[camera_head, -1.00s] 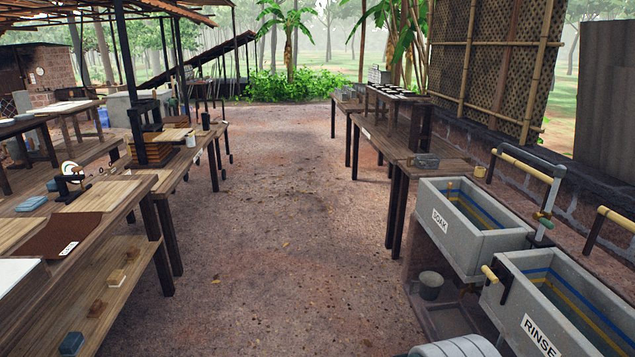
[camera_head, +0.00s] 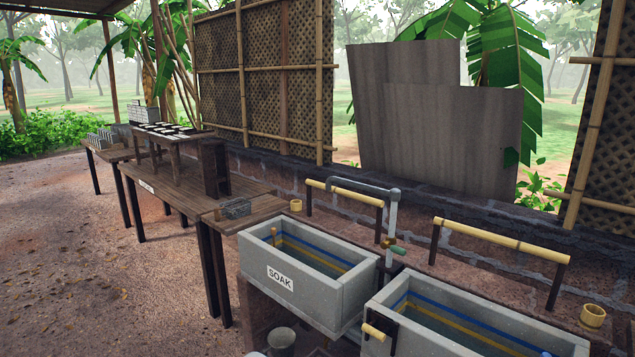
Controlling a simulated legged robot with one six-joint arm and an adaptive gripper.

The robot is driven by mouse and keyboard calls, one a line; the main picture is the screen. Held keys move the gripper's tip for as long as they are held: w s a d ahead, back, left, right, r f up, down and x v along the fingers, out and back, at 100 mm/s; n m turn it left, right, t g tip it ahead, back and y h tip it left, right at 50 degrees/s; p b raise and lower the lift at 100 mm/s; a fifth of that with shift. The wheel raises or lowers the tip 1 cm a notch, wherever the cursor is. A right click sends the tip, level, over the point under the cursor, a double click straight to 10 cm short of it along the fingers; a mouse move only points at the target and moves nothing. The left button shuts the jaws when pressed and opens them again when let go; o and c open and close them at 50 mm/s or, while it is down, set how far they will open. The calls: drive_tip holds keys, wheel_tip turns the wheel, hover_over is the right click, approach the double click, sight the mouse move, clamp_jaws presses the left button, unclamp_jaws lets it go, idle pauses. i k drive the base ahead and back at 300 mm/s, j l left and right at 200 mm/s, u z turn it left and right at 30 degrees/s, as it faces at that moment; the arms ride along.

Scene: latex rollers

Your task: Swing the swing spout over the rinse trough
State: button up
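The swing spout (camera_head: 365,190) is a grey bent pipe on top of an upright pipe (camera_head: 393,218) between the two troughs, at their back. Its arm points left, on the SOAK trough's side, with its tip turned down near the bamboo rail. A brass and green valve (camera_head: 391,244) sits low on the upright pipe. The rinse trough (camera_head: 425,337) is the grey tank at the lower right, with blue and yellow stripes inside; its front is partly cut off and its label is out of view. My gripper is not in view.
The SOAK trough (camera_head: 318,296) stands left of the rinse trough. A short bamboo handle (camera_head: 374,332) juts out at the rinse trough's left corner. Bamboo rails (camera_head: 500,240) stand behind the troughs. A bucket (camera_head: 280,340) sits below. Open ground (camera_head: 90,270) lies to the left.

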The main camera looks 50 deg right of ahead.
sight(394, 194)
drive_tip(key=i+z, duration=0.15)
drive_tip(key=i, duration=0.5)
drive_tip(key=i+j+z, duration=0.2)
drive_tip(key=i, duration=0.45)
